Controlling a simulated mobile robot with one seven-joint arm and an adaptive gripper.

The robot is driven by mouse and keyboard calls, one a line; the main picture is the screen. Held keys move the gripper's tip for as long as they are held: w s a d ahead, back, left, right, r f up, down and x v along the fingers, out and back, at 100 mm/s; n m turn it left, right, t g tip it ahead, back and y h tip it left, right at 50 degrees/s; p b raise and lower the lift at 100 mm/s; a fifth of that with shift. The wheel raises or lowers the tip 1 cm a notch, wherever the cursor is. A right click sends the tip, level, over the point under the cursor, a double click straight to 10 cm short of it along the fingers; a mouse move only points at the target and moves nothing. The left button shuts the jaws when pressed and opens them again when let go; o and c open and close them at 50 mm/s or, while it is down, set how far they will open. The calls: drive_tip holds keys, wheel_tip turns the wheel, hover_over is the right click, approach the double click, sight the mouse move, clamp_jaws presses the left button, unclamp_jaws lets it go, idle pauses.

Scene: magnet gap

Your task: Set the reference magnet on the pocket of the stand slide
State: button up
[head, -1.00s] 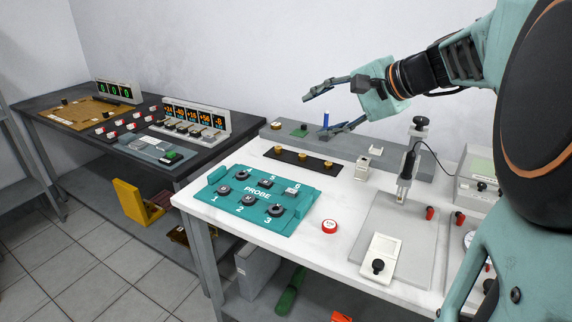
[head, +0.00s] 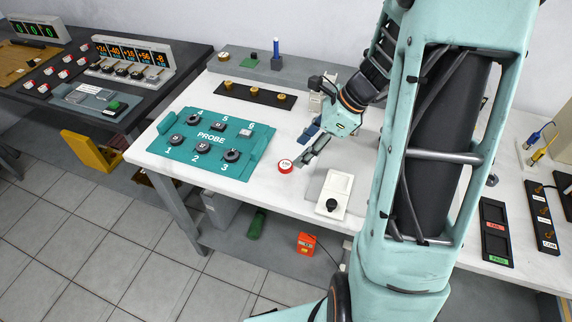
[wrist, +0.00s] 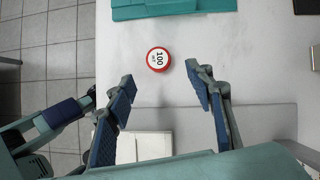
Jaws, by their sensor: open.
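The reference magnet, a red disc with a white face (head: 285,166), lies on the white table to the right of the teal probe tray. In the wrist view the magnet (wrist: 158,60) reads "100" and lies just beyond the fingertips, near the middle of the gap. My gripper (head: 306,146) is open and empty, pointing down at the magnet's right in the head view. The stand slide, a white block (head: 341,184) with a square pocket and a black knob, lies in front of my arm. In the wrist view the slide (wrist: 150,146) is partly hidden by my gripper.
The teal tray (head: 250,172) with several numbered dark pieces stands left of the magnet. A black strip with brass pieces (head: 254,96) lies behind it. My arm hides the measuring stand. The table front edge is near the magnet.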

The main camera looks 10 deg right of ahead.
sight(287, 164)
drive_tip(key=shift+b+x, duration=0.45)
drive_tip(key=shift+x, duration=2.75)
drive_tip(key=shift+a, duration=0.1)
drive_tip(key=shift+c, duration=0.5)
drive_tip(key=shift+r, duration=0.1)
drive_tip(key=c, duration=1.2)
drive_tip(key=shift+c, duration=0.2)
